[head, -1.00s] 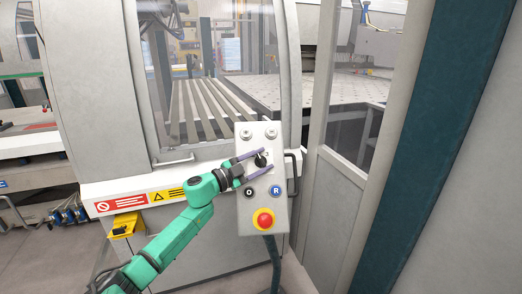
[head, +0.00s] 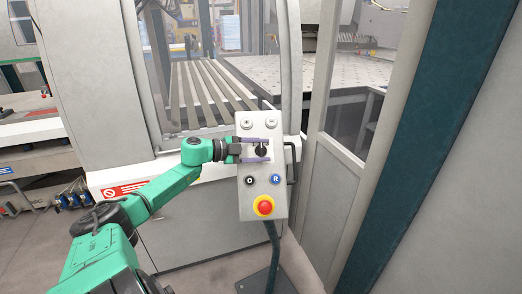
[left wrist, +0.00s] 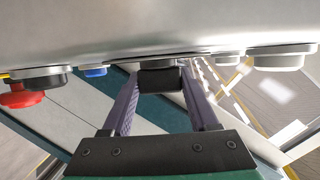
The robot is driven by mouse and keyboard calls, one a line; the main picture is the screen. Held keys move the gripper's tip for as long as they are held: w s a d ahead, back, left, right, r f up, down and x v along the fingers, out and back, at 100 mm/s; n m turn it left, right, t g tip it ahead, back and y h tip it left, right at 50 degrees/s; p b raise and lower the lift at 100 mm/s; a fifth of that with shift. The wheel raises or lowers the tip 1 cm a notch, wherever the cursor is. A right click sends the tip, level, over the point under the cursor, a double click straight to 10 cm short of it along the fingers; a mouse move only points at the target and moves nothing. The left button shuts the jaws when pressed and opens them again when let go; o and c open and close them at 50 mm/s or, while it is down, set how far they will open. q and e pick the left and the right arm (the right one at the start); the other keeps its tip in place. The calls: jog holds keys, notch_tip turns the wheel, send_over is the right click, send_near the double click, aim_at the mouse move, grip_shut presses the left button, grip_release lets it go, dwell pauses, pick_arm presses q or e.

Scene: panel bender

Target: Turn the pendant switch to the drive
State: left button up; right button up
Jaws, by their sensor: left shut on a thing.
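The pendant (head: 262,208) is an upright pale grey panel with two light buttons at the top, a black rotary switch (head: 261,152) below them, then a black O button (head: 250,180), a blue R button (head: 276,179) and a red emergency stop (head: 263,205). My left gripper (head: 266,149) comes from the left, level, its purple fingers above and below the switch. In the left wrist view the black switch (left wrist: 160,80) sits between the fingertips (left wrist: 162,74), close to the panel. The switch's pointer is partly hidden. My right gripper is not seen.
A dark post and cable (head: 272,250) hold the pendant. A handle (head: 291,162) runs along its right side. Behind stands the grey machine housing (head: 100,85) with a window. A framed glass door (head: 345,105) is on the right. Open floor lies at lower left.

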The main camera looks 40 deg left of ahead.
pick_arm(q)
jog(key=o, duration=1.4)
jog(key=v, duration=1.4)
jog(key=shift+s, duration=0.3)
jog(key=shift+f, duration=0.1)
